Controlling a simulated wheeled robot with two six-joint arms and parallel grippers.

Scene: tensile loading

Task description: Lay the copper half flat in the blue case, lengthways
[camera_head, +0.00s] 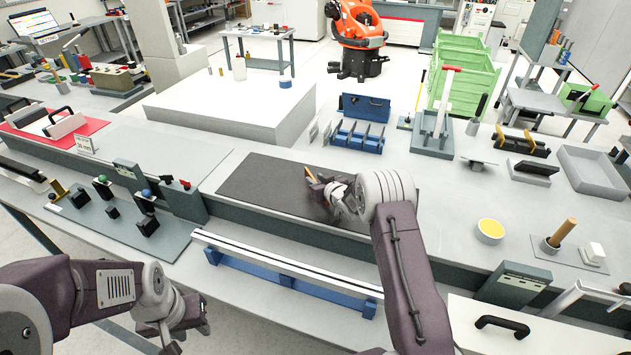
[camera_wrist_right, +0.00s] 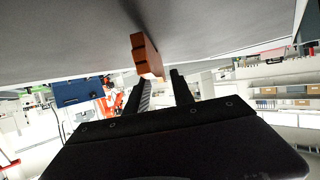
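The copper half (camera_head: 309,174) is a small orange-brown piece at the dark mat (camera_head: 262,183), beside my right gripper (camera_head: 318,184). In the right wrist view, the copper half (camera_wrist_right: 146,54) sits just beyond the fingertips of my right gripper (camera_wrist_right: 160,78). Those fingers are apart, and I see no clear grip on the piece. The blue case (camera_head: 365,107) stands further back with its lid raised and a slotted front part. It also shows in the right wrist view (camera_wrist_right: 80,92). My left gripper (camera_head: 185,335) is low at the front left, open and empty.
A blue-based rail (camera_head: 290,268) lies in front of the mat. A clamp with a red handle (camera_head: 438,125) stands right of the case. A yellow-topped cup (camera_head: 489,231) and a grey tray (camera_head: 594,171) are at right. The bench between mat and case is clear.

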